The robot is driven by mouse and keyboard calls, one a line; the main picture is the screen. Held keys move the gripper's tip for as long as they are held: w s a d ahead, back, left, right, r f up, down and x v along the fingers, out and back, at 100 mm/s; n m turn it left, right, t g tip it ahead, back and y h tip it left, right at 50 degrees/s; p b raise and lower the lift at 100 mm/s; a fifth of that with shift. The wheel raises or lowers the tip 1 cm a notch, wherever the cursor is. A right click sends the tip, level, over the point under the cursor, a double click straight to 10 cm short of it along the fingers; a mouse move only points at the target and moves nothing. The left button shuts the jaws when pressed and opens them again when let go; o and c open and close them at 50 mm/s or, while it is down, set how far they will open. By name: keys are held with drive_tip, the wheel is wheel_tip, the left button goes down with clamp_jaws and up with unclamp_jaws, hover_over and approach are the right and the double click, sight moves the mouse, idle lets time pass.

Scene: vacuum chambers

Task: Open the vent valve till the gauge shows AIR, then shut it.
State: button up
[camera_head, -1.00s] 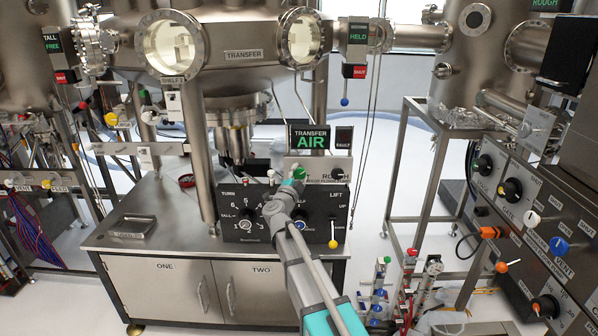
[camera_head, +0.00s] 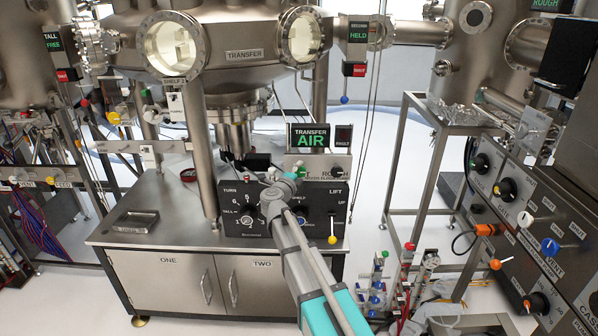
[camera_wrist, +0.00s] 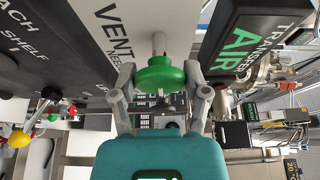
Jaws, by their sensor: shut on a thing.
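The vent valve is a green knob (camera_wrist: 160,75) on a pale stem, beside the lettering VENT in the wrist view. My gripper (camera_wrist: 160,84) is shut on the knob, with one grey finger on each side of it. In the head view my gripper (camera_head: 283,184) is at the pale box behind the dark control panel, and my arm hides most of the knob. The gauge (camera_head: 309,137) is a black display above that box and reads TRANSFER AIR in green. It also shows in the wrist view (camera_wrist: 245,45), reading AIR.
The dark panel (camera_head: 240,215) with dials and a yellow-tipped LIFT lever lies close around my arm. A small FAULT box (camera_head: 343,136) stands beside the gauge. The steel cabinet (camera_head: 160,280) carries a metal tray (camera_head: 132,221). A panel of knobs (camera_head: 520,215) stands at the right.

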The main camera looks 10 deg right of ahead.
drive_tip(key=o, duration=1.1)
drive_tip(key=shift+o, duration=0.2)
drive_tip(key=v, duration=1.2)
